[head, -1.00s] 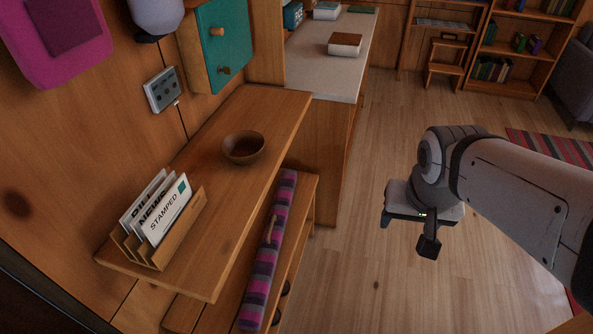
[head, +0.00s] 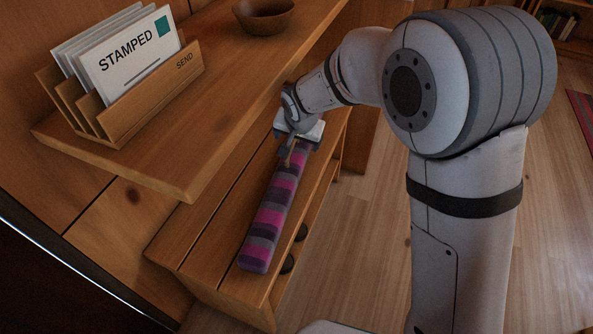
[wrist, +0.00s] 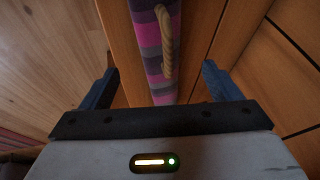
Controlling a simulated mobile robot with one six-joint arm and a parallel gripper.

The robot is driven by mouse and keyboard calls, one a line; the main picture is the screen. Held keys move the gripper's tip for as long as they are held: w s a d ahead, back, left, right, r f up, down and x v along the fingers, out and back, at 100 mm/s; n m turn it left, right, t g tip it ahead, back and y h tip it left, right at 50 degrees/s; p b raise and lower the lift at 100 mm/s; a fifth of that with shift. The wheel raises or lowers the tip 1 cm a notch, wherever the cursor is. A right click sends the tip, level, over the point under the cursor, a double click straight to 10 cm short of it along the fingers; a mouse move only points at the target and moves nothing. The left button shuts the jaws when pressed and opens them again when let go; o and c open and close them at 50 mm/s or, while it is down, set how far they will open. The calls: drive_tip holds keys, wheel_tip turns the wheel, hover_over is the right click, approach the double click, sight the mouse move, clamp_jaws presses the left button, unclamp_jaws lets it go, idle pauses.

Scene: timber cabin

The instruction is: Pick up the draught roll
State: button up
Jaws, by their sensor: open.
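The draught roll (head: 269,221) is a long cushion striped in pink, purple and grey, lying lengthwise on the low wooden bench. It also shows in the wrist view (wrist: 153,75), with a wooden handle (wrist: 165,42) on its top. My gripper (head: 297,152) is over the far end of the roll, with its fingers pointing down. In the wrist view its two dark blue fingers (wrist: 160,70) stand wide apart, one on each side of the roll, with nothing gripped. I cannot tell how far down the fingers reach. My gripper hides the roll's far end in the head view.
A wooden shelf (head: 200,155) overhangs the bench (head: 202,251) on the left, close to my gripper. It bears a letter rack (head: 150,104) and a brown bowl (head: 264,16). The floor to the right is open.

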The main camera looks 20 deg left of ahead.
sight(297, 150)
drive_tip(key=shift+w+a+f, duration=0.1)
drive_tip(key=shift+a+f, duration=0.25)
drive_tip(key=shift+f, duration=0.3)
drive_tip(key=shift+b+x, duration=0.45)
drive_tip(key=shift+x, duration=0.45)
drive_tip(key=b+x, duration=0.1)
drive_tip(key=x, duration=0.2)
drive_tip(key=b+x, duration=0.1)
drive_tip(key=x, duration=0.1)
drive_tip(key=shift+w+d+f+b, duration=0.2)
drive_tip(key=shift+w+d+b, duration=0.15)
drive_tip(key=shift+w, duration=0.2)
drive_tip(key=shift+r, duration=0.1)
drive_tip(key=shift+c, duration=0.4)
drive_tip(key=c, duration=1.3)
